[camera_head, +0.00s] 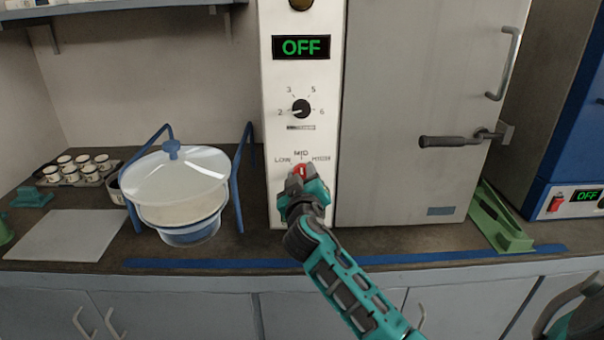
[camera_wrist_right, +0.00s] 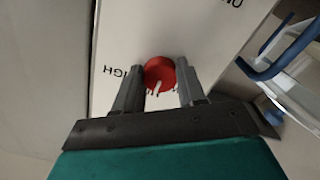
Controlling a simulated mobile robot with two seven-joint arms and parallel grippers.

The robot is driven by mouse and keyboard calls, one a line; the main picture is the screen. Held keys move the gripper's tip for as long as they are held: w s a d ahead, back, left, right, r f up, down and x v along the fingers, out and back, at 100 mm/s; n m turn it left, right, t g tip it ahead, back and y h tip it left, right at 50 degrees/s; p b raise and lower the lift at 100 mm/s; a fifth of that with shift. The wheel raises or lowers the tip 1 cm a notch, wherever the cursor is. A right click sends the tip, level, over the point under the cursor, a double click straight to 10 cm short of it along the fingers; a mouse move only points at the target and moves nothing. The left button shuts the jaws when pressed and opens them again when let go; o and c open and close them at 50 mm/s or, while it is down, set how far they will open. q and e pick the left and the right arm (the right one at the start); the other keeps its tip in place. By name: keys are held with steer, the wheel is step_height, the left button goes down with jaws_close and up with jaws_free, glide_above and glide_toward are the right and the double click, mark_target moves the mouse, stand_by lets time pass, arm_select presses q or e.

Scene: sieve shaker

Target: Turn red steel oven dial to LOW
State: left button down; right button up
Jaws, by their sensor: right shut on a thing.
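The red dial (camera_head: 299,170) sits low on the white oven panel (camera_head: 284,218), below the LOW, MID and HIGH labels. My right gripper (camera_head: 303,177) is at the dial and covers part of it. In the right wrist view, the panel appears upside down and the red dial (camera_wrist_right: 159,72) is between the two fingers of the right gripper (camera_wrist_right: 161,88), which is shut on it. Its white pointer points toward the partly hidden MID label. My left gripper is not in view.
A black dial (camera_head: 301,108) and a green OFF display (camera_head: 301,47) are above on the panel. The grey oven door (camera_head: 405,80) with handles is to the right. A lidded bowl (camera_head: 178,185) in a blue stand is to the left. A green bracket (camera_head: 500,222) lies at right.

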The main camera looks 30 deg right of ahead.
steer(key=n+p, duration=0.2)
steer(key=n, duration=0.4)
steer(key=shift+n, duration=0.3)
steer(key=shift+n+p, duration=0.5)
steer(key=shift+n, duration=2.2)
steer(key=o, duration=1.1)
steer(key=shift+s, duration=0.15)
steer(key=shift+b+v, duration=0.45)
steer(key=shift+v, duration=5.9)
steer(key=shift+f, duration=0.1)
